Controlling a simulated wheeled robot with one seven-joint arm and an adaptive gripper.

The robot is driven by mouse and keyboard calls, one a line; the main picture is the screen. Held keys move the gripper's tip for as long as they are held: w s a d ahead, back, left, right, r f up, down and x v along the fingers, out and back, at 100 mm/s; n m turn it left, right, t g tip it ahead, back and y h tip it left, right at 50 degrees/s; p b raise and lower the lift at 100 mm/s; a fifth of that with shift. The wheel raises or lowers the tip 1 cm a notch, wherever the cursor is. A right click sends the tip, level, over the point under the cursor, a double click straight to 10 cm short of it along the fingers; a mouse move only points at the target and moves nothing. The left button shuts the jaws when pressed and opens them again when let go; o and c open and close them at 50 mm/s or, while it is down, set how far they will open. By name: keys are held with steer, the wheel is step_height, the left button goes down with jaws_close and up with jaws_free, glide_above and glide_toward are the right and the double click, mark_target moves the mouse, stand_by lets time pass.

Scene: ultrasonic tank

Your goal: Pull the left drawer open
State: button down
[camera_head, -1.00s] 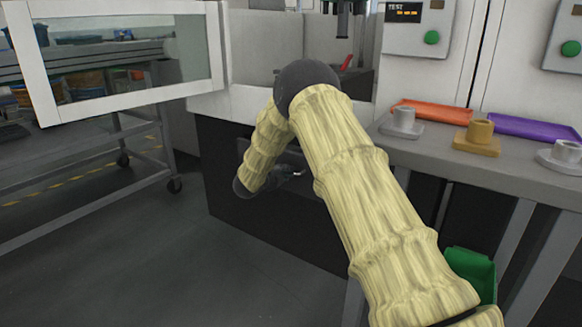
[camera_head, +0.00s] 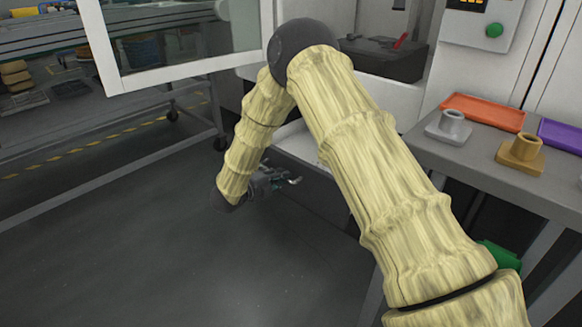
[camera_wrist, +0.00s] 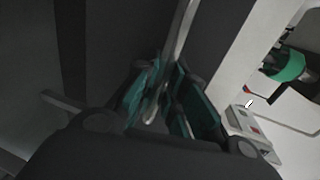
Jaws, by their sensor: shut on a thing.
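The left drawer shows in the head view as a dark front (camera_head: 322,190) low in the white machine, partly hidden behind my arm. A light strip of its inside (camera_head: 292,142) shows behind the front, so it stands out from the machine. My gripper (camera_head: 277,181) is at this front, low and left of my forearm. In the wrist view my gripper (camera_wrist: 168,105) has its teal pads closed around a thin metal bar handle (camera_wrist: 182,35). The dark drawer front (camera_wrist: 222,28) is just beyond the handle.
A raised window door (camera_head: 180,72) hangs at the upper left. A grey table at right carries an orange tray (camera_head: 484,111), a purple tray (camera_head: 562,134) and metal fixtures (camera_head: 449,127). A green bin (camera_head: 497,254) is below it. The floor at left (camera_head: 110,250) is clear.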

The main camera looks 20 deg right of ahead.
steer(key=shift+s+a, duration=0.2)
steer(key=shift+a, duration=0.2)
steer(key=c, duration=1.5)
jaws_free()
steer(key=shift+o, duration=0.2)
steer(key=shift+a, duration=0.1)
steer(key=v, duration=1.1)
steer(key=shift+s+a, duration=0.2)
steer(key=shift+a, duration=0.1)
steer(key=shift+f, duration=0.1)
